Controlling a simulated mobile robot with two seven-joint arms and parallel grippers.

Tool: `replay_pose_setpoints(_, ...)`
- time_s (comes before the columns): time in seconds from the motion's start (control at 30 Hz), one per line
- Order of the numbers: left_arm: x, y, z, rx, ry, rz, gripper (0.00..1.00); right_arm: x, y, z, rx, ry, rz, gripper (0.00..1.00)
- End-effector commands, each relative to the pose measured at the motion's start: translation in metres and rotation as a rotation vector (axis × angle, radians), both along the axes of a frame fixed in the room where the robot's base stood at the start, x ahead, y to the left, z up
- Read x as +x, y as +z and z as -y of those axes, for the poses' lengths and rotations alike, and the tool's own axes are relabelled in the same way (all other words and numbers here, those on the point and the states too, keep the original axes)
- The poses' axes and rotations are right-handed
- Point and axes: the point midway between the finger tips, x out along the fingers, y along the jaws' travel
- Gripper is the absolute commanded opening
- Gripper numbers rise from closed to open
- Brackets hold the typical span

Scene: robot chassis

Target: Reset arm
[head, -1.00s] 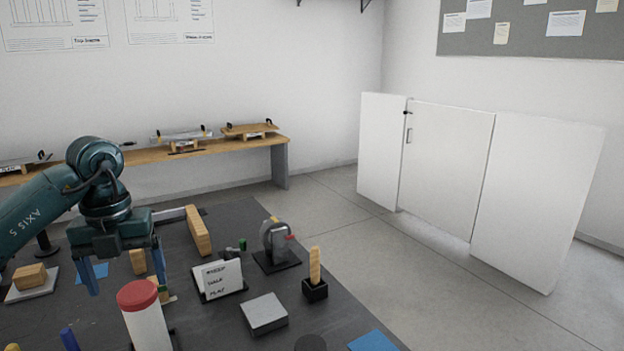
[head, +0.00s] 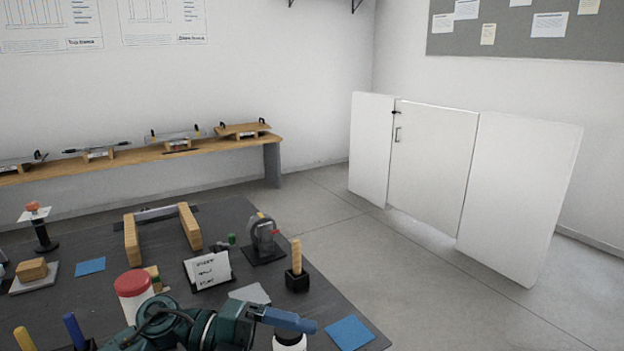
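My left arm, teal, comes in low at the bottom of the head view and points right. Its gripper (head: 290,320) is seen side-on, with a blue finger over the front part of the dark table (head: 330,300). The fingers overlap, so their opening cannot be told; nothing shows between them. The gripper appears just above a white jar (head: 290,343), partly hidden behind it. My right gripper is not in view.
Near my arm stand a red-lidded white jar (head: 134,293), a lettered card (head: 208,269), a black holder with a wooden peg (head: 297,270) and a blue sheet (head: 349,332). A wooden-sided bracket (head: 132,240) stands farther back.

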Motion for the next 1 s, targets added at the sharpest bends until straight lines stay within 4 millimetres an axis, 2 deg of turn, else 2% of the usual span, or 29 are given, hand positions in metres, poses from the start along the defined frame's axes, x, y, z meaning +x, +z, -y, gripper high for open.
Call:
replay_pose_setpoints(0.03, -0.007, 0.01, 0.012, -0.152, 0.067, -0.07, 0.87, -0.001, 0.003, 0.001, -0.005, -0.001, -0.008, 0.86)
replay_pose_setpoints(0.1, -0.005, 0.02, 0.017, -0.338, 0.196, -0.163, 0.87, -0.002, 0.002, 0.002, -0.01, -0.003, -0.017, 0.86)
replay_pose_setpoints(0.17, 0.001, 0.024, 0.013, -0.472, 0.327, -0.257, 0.87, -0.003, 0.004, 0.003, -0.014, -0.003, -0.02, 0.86)
replay_pose_setpoints(0.27, 0.013, 0.012, -0.006, -0.638, 0.584, -0.438, 0.87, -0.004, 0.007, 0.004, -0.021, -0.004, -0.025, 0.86)
replay_pose_setpoints(0.37, 0.017, -0.024, -0.035, -0.725, 0.867, -0.651, 0.87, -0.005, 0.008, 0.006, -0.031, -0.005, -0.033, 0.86)
replay_pose_setpoints(0.47, 0.004, -0.078, -0.067, -0.728, 1.152, -0.886, 0.87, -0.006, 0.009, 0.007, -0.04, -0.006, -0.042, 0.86)
replay_pose_setpoints(0.5, -0.009, -0.102, -0.078, -0.707, 1.257, -0.983, 0.87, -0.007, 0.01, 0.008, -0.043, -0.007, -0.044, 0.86)
replay_pose_setpoints(0.6, -0.045, -0.152, -0.097, -0.628, 1.456, -1.19, 0.87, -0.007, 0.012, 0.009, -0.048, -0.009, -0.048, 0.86)
replay_pose_setpoints(0.7, -0.079, -0.186, -0.106, -0.544, 1.578, -1.342, 0.87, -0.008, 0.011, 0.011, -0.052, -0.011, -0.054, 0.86)
replay_pose_setpoints(0.83, -0.108, -0.207, -0.111, -0.474, 1.653, -1.451, 0.87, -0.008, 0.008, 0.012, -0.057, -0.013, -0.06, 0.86)
replay_pose_setpoints(1.0, -0.114, -0.212, -0.111, -0.455, 1.667, -1.475, 0.87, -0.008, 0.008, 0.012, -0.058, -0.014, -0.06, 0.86)
